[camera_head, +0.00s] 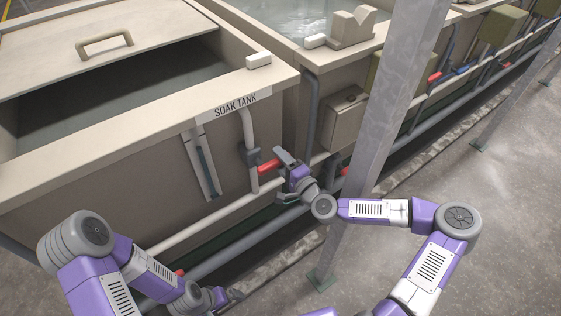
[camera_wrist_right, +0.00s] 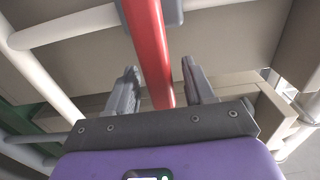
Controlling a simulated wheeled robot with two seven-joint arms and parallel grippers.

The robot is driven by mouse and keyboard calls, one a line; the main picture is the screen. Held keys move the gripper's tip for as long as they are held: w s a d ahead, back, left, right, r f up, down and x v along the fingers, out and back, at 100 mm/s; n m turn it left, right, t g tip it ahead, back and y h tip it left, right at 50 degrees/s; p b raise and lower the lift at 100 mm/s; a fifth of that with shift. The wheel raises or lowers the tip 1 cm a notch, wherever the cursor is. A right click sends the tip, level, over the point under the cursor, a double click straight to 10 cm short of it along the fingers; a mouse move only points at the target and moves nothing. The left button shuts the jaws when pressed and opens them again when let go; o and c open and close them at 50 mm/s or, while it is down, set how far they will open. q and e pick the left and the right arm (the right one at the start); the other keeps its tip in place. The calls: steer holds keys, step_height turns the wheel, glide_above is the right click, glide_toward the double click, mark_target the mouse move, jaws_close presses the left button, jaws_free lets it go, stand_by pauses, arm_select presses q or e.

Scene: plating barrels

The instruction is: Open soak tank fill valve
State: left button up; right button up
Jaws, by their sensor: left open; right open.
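The soak tank (camera_head: 90,180) stands at the left, with its name on a label on its front rim. Its fill valve (camera_head: 252,157) sits on a pale vertical pipe below the label. The valve's red lever (camera_head: 268,166) points right, toward my right gripper (camera_head: 283,162). In the right wrist view the red lever (camera_wrist_right: 148,45) runs between the two spread fingers of my right gripper (camera_wrist_right: 160,72), and the jaws are not closed on it. My left gripper (camera_head: 232,295) is open and empty, low in front of the tank, well away from the valve.
A grey steel post (camera_head: 390,100) rises just right of my right gripper. Pipes (camera_head: 225,212) run along the tank front. Another red handle (camera_head: 179,272) shows near my left arm. A second tank (camera_head: 290,25) stands behind.

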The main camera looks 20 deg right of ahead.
steer(key=shift+w, duration=0.1)
jaws_close()
stand_by(0.4)
